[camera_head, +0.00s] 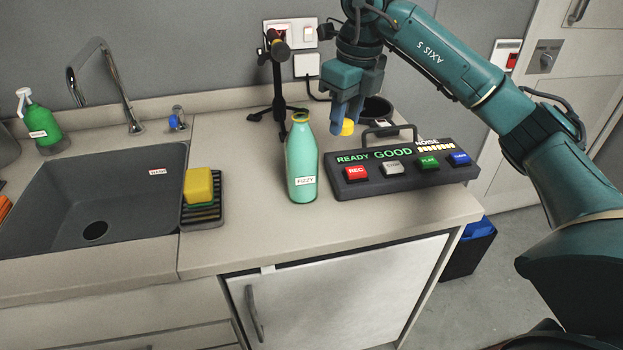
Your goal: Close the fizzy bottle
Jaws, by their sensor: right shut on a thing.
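A pale green bottle (301,162) labelled FIZZY stands upright on the counter, right of the sink. Its neck has an orange-yellow rim, and I see no cap on it. My right gripper (345,122) points down, behind and to the right of the bottle's neck. It is shut on a small yellow cap (348,127), which shows at its fingertips, apart from the bottle. My left gripper is not in view.
A dark recorder box (404,185) with coloured buttons and a handle stands right of the bottle. A microphone on a black stand (278,85) is behind it. A dark round container (378,108) is behind the gripper. A yellow sponge (199,186) lies on a rack beside the sink (95,190). The front counter is clear.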

